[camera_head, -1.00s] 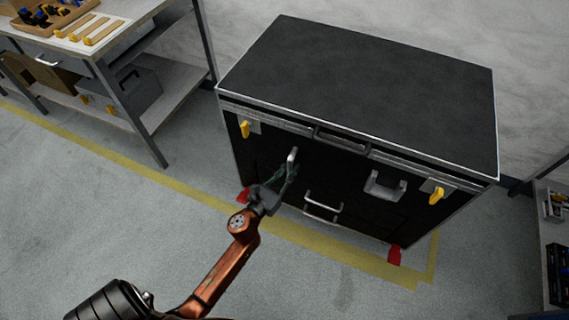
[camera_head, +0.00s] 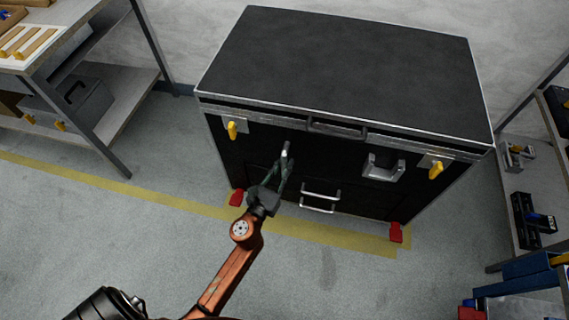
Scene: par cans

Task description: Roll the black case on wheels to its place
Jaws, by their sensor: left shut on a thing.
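The black case (camera_head: 345,60) stands upright against the wall, its front facing me, with silver edges, yellow latches and red pieces at its two lower front corners. The yellow floor marking (camera_head: 330,235) runs along the floor at its front. My left gripper (camera_head: 283,160) is shut on a silver handle (camera_head: 285,149) on the left part of the case front. Another handle on the right of the front (camera_head: 383,168) is free. My right gripper is not in view.
A workbench (camera_head: 120,105) with a lower shelf holding a grey toolbox (camera_head: 78,103) stands at the left. A shelf unit (camera_head: 528,178) with tools stands close at the right, with blue bins (camera_head: 530,268) near it. The floor in front is clear.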

